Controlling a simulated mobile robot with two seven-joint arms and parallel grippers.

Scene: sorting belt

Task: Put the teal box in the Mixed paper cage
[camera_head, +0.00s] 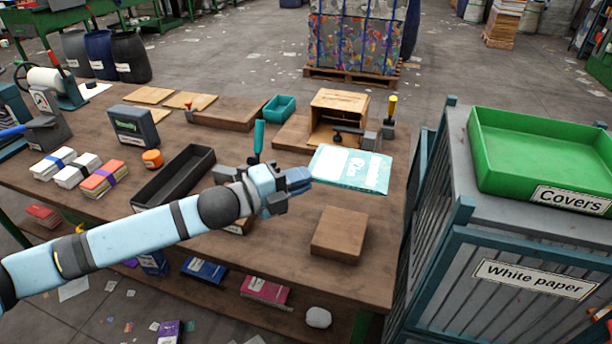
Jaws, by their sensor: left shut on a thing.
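I cannot tell whether the box still touches the bench top. No cage labelled Mixed paper shows; the cage (470,290) at the right is labelled White paper. My right gripper is not in view.
A green tray labelled Covers (490,165) stands on the cage. On the workbench (270,255) are a small open teal tray (280,112), an open wooden box (338,97), a brown block (339,238) and a long dark tray (160,196).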

